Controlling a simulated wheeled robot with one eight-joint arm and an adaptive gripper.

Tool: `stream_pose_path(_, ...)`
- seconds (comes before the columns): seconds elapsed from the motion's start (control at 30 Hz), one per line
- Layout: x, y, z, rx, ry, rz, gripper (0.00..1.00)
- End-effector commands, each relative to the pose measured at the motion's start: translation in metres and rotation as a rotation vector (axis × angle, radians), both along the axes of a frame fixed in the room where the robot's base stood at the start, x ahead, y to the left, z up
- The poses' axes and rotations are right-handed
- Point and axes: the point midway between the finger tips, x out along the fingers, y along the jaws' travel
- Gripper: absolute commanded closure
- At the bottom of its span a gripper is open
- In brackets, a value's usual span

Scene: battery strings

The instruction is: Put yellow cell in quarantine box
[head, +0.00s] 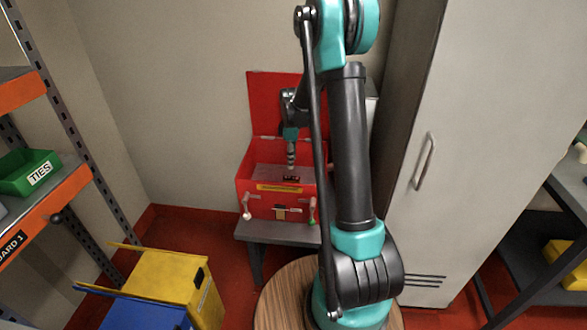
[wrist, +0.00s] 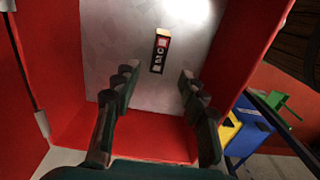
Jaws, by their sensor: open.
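The red box (head: 245,187), lid (head: 270,100) raised, stands on a grey bench; a yellow strip (head: 279,188) marks its front. Its red wall (wrist: 160,136) and pale floor (wrist: 122,35) fill much of the wrist view. A small dark block (wrist: 158,55) with white marks, a reddish edge and a yellow-orange end lies on that floor. It shows as a dark spot in the head view (head: 291,178). I cannot tell if it is the yellow cell. My gripper (head: 291,165) points down into the box. In the wrist view its fingers (wrist: 157,75) are apart and empty, with the block beyond their tips.
A yellow container (head: 160,272) and a blue one (head: 140,316) stand on the floor at left. A shelf with a green TIES bin (head: 28,172) is at far left. A tall grey cabinet (head: 480,130) stands right of my arm. The bench (head: 270,231) supports the box.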

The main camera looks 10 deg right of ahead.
Motion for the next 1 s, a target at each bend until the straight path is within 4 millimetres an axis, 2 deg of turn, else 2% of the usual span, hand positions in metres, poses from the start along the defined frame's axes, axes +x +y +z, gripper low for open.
stream_pose_path(0.17,-0.020,-0.002,0.016,0.002,-0.023,-0.079,0.57)
stream_pose_path(0.27,-0.045,-0.005,0.031,0.008,-0.054,-0.187,0.57)
stream_pose_path(0.4,-0.089,-0.009,0.049,0.025,-0.108,-0.371,0.57)
stream_pose_path(0.53,-0.131,-0.012,0.060,0.049,-0.155,-0.541,0.57)
stream_pose_path(0.77,-0.207,-0.017,0.064,0.111,-0.232,-0.839,0.57)
stream_pose_path(0.9,-0.250,-0.019,0.057,0.159,-0.273,-1.013,0.57)
stream_pose_path(1.0,-0.274,-0.019,0.051,0.191,-0.294,-1.114,0.57)
